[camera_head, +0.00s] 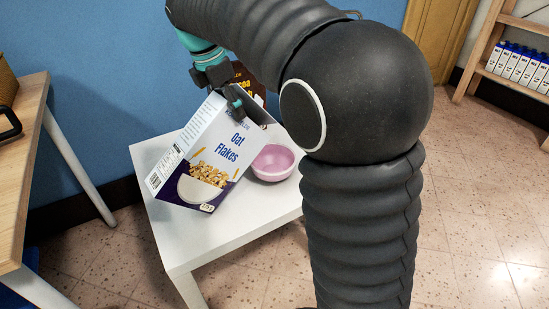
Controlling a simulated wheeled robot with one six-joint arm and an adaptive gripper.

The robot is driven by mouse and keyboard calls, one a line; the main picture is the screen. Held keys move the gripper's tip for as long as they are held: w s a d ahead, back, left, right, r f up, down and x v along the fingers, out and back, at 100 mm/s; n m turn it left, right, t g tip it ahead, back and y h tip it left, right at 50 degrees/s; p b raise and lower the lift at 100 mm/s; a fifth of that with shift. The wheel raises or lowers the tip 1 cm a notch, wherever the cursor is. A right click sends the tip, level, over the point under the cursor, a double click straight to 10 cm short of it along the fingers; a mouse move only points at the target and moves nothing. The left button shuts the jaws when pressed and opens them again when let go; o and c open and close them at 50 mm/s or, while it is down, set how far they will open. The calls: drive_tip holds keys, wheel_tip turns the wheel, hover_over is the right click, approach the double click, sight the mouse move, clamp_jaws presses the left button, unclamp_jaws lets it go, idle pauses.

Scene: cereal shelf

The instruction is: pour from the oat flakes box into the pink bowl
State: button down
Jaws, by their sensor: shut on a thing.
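The oat flakes box (215,158), white and purple with a printed bowl of flakes, is tilted over the white table, with its upper end leaning to the right. My gripper (232,100) is shut on the box near its upper end. The pink bowl (273,163) stands upright on the table, just right of the box, with its left side partly hidden by the box. No flakes show falling or in the bowl. Whether the box's lower corner touches the table cannot be told.
A brown cocoa box (247,80) stands behind my gripper, partly hidden. The small white table (215,244) has free room at its front. A wooden table (22,165) is at the left. A shelf with several milk cartons (514,63) is at the right. My arm hides the middle.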

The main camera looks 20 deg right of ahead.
drive_tip(key=shift+w+d+f+g+y+b, duration=0.25)
drive_tip(key=shift+d+f+y+b, duration=0.25)
drive_tip(key=shift+d+f, duration=0.1)
drive_tip(key=shift+w+d+f+g+y+b, duration=0.2)
drive_tip(key=shift+d+f+g+y+b, duration=0.05)
drive_tip(key=shift+d+f+y+b, duration=0.25)
idle(0.5)
drive_tip(key=shift+f, duration=0.15)
drive_tip(key=shift+w+d+f, duration=0.1)
drive_tip(key=shift+d+f, duration=0.1)
drive_tip(key=shift+f, duration=0.05)
drive_tip(key=shift+w+d+f+g+y+b, duration=0.15)
drive_tip(key=shift+w+d+f+y+b, duration=0.05)
drive_tip(key=shift+d+f+y+b, duration=0.25)
drive_tip(key=shift+w+d+f+g+y+b, duration=0.15)
drive_tip(key=shift+d+f+y+b, duration=0.15)
drive_tip(key=shift+f+b, duration=0.25)
